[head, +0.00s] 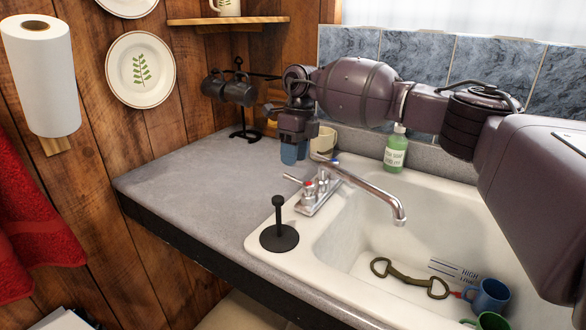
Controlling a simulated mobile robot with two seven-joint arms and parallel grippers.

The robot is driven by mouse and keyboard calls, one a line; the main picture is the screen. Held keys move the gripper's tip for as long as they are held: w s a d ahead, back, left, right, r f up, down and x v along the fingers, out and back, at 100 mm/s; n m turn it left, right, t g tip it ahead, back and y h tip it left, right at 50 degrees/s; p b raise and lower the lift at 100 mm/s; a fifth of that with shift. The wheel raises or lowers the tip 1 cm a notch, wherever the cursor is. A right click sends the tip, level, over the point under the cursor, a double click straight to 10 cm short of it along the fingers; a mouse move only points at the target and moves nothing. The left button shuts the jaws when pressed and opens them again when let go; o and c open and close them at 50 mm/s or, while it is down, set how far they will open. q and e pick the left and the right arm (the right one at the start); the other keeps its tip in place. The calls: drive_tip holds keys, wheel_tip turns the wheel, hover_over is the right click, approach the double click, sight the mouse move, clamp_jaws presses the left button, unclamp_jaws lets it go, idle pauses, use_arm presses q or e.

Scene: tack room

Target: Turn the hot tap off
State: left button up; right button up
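The chrome tap (370,186) stands on the left rim of the white sink, its long spout reaching right over the basin. The hot tap handle (308,189) has a red mark and a lever pointing left. A second handle at the far end of the tap base is partly hidden behind the spout. No water stream is visible. My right gripper (294,152) hangs with blue fingertips down, above and behind the hot handle, apart from it. The fingertips look close together, but any gap between them is unclear. My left gripper is out of view.
A black upright holder (279,228) stands left of the tap. A cream mug (324,143) and green soap bottle (395,149) are behind. A mug stand (244,132) is at the back. The basin holds a green-brown bit (408,279) and mugs. The left counter (205,185) is clear.

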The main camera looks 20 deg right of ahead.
wheel_tip(320, 180, up, 6)
drive_tip(key=d, duration=0.1)
drive_tip(key=shift+w, duration=0.35)
